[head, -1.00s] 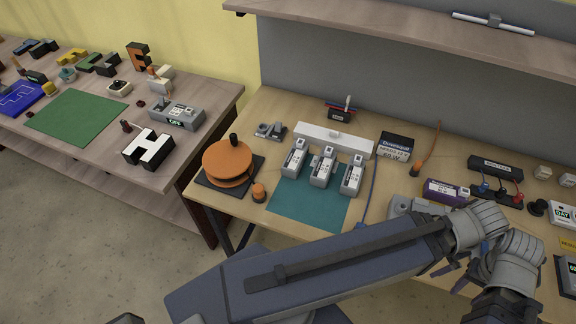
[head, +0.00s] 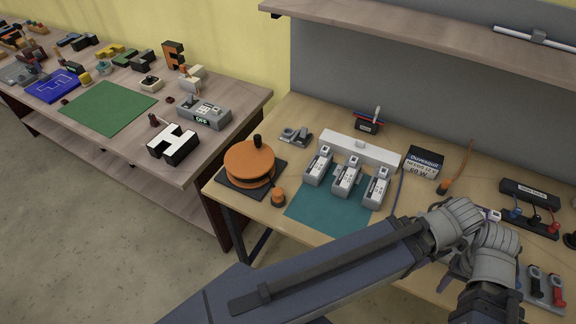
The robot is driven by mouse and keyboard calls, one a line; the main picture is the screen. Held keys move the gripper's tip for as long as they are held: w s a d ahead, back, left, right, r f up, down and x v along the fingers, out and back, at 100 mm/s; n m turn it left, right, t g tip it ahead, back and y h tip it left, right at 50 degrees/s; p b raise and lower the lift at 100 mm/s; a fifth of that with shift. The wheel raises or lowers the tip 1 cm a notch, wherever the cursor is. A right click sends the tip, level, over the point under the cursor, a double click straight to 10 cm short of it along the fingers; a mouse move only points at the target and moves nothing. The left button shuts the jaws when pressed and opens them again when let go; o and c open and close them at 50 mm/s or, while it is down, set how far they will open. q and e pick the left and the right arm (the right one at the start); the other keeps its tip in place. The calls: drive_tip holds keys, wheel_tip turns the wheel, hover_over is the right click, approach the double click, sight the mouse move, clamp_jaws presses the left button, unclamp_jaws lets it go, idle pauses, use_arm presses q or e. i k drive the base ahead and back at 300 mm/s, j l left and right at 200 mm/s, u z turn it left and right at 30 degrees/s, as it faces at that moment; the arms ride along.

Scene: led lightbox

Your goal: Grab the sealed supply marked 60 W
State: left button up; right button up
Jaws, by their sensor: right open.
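The supply marked 60 W (head: 422,165) is a box with a black top and a pale printed front. It stands on the wooden workbench, right of a long white bar and near the grey back panel. My right gripper (head: 456,270) is low at the right, partly hidden by my own wrist and arm. It is open and apart from the box, nearer the bench's front. My left gripper is not in view.
Several grey labelled units (head: 346,178) stand by a teal mat (head: 328,214), left of the box. A black terminal strip (head: 528,192) lies to the right. A shelf (head: 420,38) overhangs the back.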

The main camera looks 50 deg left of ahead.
sight(314, 174)
drive_tip(key=u, duration=1.6)
drive_tip(key=i+l+u, duration=0.1)
drive_tip(key=i+l, duration=0.4)
drive_tip(key=i, duration=0.15)
